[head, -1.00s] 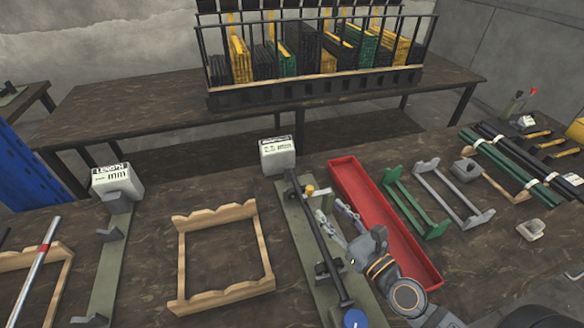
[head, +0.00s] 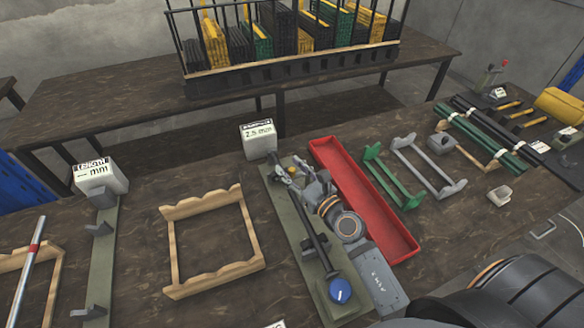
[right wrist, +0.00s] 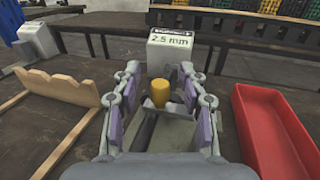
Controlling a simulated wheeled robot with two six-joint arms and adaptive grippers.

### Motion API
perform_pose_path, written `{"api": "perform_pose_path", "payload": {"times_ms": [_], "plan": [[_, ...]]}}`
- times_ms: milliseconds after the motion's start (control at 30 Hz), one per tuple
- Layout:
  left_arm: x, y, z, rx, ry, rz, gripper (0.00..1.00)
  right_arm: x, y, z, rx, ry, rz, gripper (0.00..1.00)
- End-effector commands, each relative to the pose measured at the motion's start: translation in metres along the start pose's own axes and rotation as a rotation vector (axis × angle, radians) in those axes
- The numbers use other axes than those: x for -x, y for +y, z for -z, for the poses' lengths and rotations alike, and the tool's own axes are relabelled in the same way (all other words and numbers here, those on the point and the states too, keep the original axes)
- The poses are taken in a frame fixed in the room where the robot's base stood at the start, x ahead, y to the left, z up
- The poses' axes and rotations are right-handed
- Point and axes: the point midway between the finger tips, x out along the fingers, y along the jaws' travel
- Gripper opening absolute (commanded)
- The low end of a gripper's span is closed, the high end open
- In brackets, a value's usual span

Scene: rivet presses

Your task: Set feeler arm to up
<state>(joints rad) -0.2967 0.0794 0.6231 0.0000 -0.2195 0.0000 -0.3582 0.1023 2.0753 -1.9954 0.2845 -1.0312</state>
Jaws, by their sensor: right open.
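The gauge fixture has a long green base plate (head: 285,224) with a dark rod-like arm (head: 312,236) lying along it. A blue knob (head: 340,291) sits at its near end. A yellow cylindrical grip (right wrist: 160,92) is at the far end and also shows in the head view (head: 292,170). My right gripper (head: 296,172) is over the far end of the fixture. In the right wrist view its open fingers (right wrist: 159,88) stand on both sides of the yellow grip, with gaps visible. The gripper hides part of the fixture. My left gripper is out of view.
A white block marked 2.5 mm (head: 258,139) stands just beyond the fixture. A red tray (head: 365,200) lies close on the right, with green (head: 392,176) and grey racks beyond. A wooden frame (head: 213,242) lies to the left.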

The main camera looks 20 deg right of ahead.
Motion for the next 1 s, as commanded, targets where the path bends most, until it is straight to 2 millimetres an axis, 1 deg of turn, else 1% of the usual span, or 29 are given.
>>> {"api": "perform_pose_path", "payload": {"times_ms": [167, 267, 400, 500, 1000], "plan": [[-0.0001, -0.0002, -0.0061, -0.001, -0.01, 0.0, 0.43, 0.0, -0.0001, 0.0001, 0.001, 0.0, 0.0, 0.43], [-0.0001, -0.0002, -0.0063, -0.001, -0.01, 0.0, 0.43, 0.0002, -0.0001, 0.0, 0.001, 0.0, 0.0, 0.3], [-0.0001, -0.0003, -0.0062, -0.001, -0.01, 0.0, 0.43, 0.0003, -0.0002, -0.0001, 0.001, 0.0, 0.0, 0.11], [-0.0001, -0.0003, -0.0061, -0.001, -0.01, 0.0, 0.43, 0.0003, -0.0002, -0.0001, 0.001, 0.0, 0.0, 0.0], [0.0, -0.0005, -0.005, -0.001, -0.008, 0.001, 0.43, 0.0007, -0.0011, -0.0016, -0.022, -0.007, 0.001, 0.0]]}}
